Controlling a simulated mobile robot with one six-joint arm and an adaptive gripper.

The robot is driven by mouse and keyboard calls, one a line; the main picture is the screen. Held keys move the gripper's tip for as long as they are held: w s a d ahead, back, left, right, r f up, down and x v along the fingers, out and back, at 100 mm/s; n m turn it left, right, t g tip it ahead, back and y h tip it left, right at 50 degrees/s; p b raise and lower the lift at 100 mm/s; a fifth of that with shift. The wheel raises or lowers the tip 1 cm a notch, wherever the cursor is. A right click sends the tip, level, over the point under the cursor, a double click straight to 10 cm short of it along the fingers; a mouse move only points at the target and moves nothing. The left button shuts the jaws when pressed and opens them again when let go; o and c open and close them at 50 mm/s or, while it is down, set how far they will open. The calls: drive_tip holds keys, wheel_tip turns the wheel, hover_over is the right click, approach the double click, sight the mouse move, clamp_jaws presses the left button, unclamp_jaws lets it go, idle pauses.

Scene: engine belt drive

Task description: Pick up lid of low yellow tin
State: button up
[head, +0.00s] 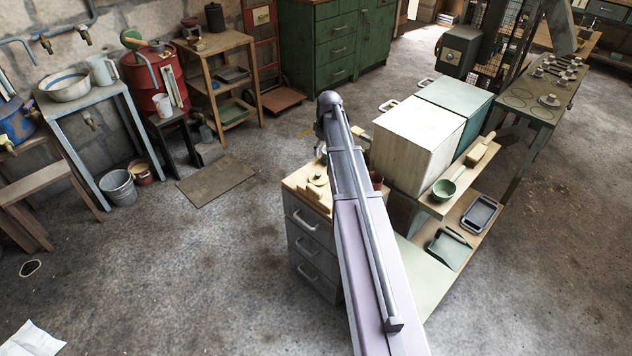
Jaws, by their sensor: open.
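A small drawer cabinet (315,240) with a wooden top stands at the middle, partly behind my arm. Small pale yellowish things (317,181) sit close together on its top, left of my arm. One looks round and low and may be the yellow tin, but they are too small to tell tin from lid. My arm reaches up across the cabinet and covers much of its top. My gripper is not visible; the raised arm hides whatever is beyond its upper end.
Right of my arm stand a white box-like cabinet (417,142) and a teal one (456,105). The floor (200,260) at left is mostly clear.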

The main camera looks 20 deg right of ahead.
sight(319, 174)
drive_tip(key=shift+w+a+f+b, duration=0.1)
drive_tip(key=shift+w+f+b, duration=0.05)
drive_tip(key=shift+f+b, duration=1.2)
drive_tip(key=shift+w+f+b, duration=0.15)
drive_tip(key=shift+f+b, duration=1.1)
drive_tip(key=shift+f, duration=0.15)
drive_tip(key=shift+w+a+f+b, duration=0.1)
drive_tip(key=shift+w+f+b, duration=0.05)
drive_tip(key=shift+f+b, duration=1.2)
drive_tip(key=shift+w+a+f+b, duration=0.1)
drive_tip(key=shift+w+f+b, duration=0.05)
drive_tip(key=shift+f+b, duration=1.15)
drive_tip(key=shift+w+a+f+b, duration=0.1)
drive_tip(key=shift+w+f+b, duration=0.05)
drive_tip(key=shift+f+b, duration=1.1)
drive_tip(key=c, duration=0.9)
